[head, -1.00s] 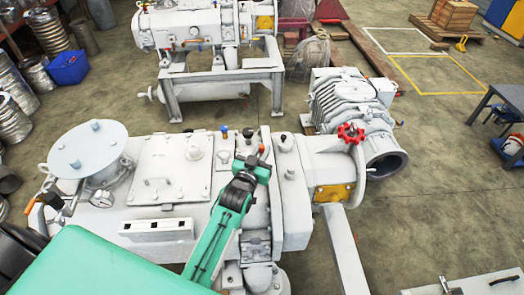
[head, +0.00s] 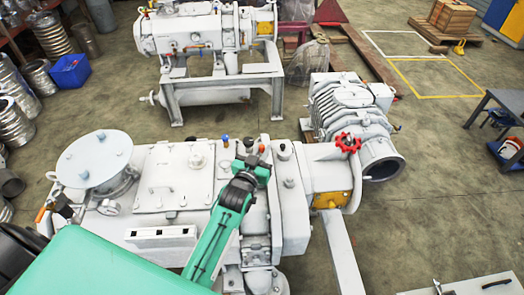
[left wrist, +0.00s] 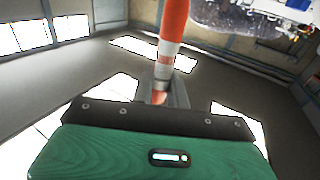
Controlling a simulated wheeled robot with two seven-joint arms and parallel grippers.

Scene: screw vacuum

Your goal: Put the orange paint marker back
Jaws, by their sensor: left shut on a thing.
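The orange paint marker (left wrist: 173,30) shows in the left wrist view as an orange stick with white bands. My left gripper (left wrist: 165,92) is shut on its lower end, and the marker runs upward out of the picture. In the head view my left gripper (head: 258,160) is above the white machine (head: 150,195), near its middle; a small orange tip (head: 262,148) shows at it. I cannot tell whether the marker touches the machine. A white block with dark slots (head: 160,236) is on the front of the machine. My right gripper is in neither view.
Knobs and caps stand up from the machine's top, with a round lid (head: 95,158) at left and a red handwheel (head: 348,142) at right. A second white machine (head: 195,30) stands behind. A blue bin (head: 71,70) is on the floor, which is largely clear at right.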

